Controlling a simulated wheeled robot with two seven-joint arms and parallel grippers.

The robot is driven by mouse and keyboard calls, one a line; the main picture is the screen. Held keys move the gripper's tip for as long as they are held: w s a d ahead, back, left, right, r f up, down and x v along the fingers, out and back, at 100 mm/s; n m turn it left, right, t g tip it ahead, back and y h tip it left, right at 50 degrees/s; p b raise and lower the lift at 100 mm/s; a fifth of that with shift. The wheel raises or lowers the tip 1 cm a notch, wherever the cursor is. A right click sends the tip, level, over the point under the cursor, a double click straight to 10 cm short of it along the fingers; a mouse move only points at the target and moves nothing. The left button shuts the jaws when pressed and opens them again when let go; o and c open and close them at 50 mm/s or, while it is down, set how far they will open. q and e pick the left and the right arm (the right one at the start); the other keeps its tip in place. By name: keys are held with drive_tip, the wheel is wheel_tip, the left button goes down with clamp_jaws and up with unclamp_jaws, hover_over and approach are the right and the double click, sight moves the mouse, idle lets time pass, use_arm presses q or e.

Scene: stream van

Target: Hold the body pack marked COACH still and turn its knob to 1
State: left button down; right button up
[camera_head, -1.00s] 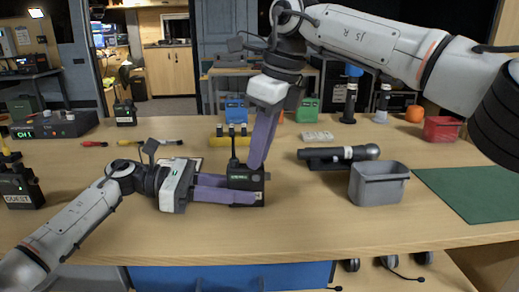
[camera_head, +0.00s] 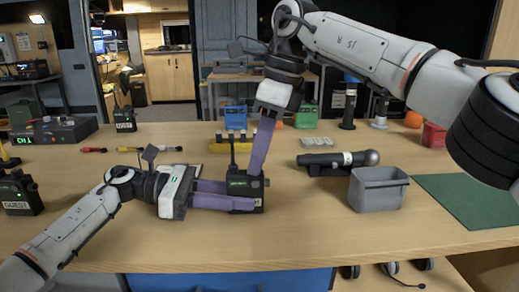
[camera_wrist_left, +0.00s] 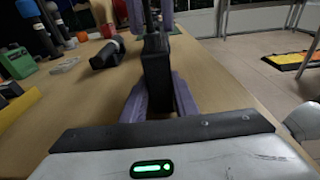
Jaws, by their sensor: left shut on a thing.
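A black body pack (camera_head: 244,199) with a small green display stands on the table; its marking is too small to read. My left gripper (camera_head: 225,195) lies low and is shut on the pack from the left. In the left wrist view the dark pack (camera_wrist_left: 156,75) is between its two purple fingers. My right gripper (camera_head: 257,166) reaches down from above, its purple fingertips at the pack's top, right of the antenna (camera_head: 233,153). In the left wrist view its fingers show apart, with dark parts between them. The knob is hidden, so its setting and the hold on it are unclear.
A pack marked GUEST (camera_head: 19,195) stands at the left edge, another pack (camera_head: 125,118) farther back. A grey bin (camera_head: 378,190) and a microphone (camera_head: 338,160) are to the right, near a green mat (camera_head: 470,200). The table front is clear.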

drive_tip(key=shift+m, duration=0.3)
wheel_tip(320, 180, up, 4)
drive_tip(key=shift+w+a+r, duration=0.1)
drive_tip(key=shift+r, duration=0.6)
drive_tip(key=shift+f, duration=2.85)
drive_tip(key=m, duration=0.3)
drive_tip(key=m+t, duration=0.1)
drive_tip(key=m, duration=0.1)
drive_tip(key=shift+s+h, duration=0.3)
drive_tip(key=shift+h, duration=0.1)
drive_tip(key=shift+c, duration=0.2)
